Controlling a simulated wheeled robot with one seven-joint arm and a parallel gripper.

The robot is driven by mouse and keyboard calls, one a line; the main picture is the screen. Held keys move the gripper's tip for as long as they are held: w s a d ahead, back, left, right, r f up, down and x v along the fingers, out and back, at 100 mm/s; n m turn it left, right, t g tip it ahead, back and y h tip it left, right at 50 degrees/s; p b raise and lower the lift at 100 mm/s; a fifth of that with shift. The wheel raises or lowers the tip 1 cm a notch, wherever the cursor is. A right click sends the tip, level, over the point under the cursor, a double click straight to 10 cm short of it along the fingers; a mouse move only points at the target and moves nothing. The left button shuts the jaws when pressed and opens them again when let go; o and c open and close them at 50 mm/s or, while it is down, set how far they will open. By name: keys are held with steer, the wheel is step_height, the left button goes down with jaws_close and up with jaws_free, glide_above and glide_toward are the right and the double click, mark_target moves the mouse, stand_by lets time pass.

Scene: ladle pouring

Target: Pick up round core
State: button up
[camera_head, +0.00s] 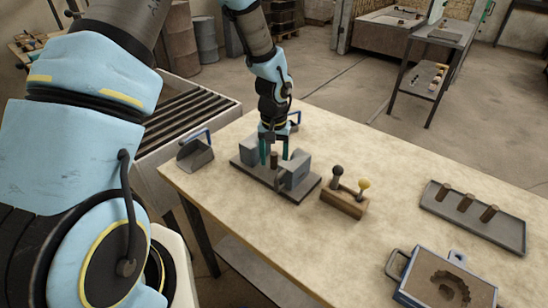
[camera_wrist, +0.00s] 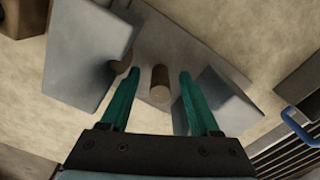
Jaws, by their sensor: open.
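A brown round core (camera_head: 275,160) stands on a grey base plate (camera_head: 309,191) between two grey blocks, the left block (camera_head: 250,149) and the right block (camera_head: 294,169). In the wrist view the core (camera_wrist: 160,80) shows between the teal fingers. My gripper (camera_head: 274,150) points down over the plate with its fingers open, one on each side of the core. The fingertips also show in the wrist view (camera_wrist: 157,73), apart, with gaps to the core. Part of another brown piece (camera_wrist: 125,60) shows beside a block in the wrist view, mostly hidden.
A wooden stand (camera_head: 344,203) with a dark knob and a yellow knob is to the right. A grey tray (camera_head: 515,238) holds three brown cylinders. A flask box (camera_head: 415,292) with a dark cavity is at front right. A grey scoop (camera_head: 196,155) lies left. Bare tabletop lies between.

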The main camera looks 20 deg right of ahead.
steer(key=c, duration=0.9)
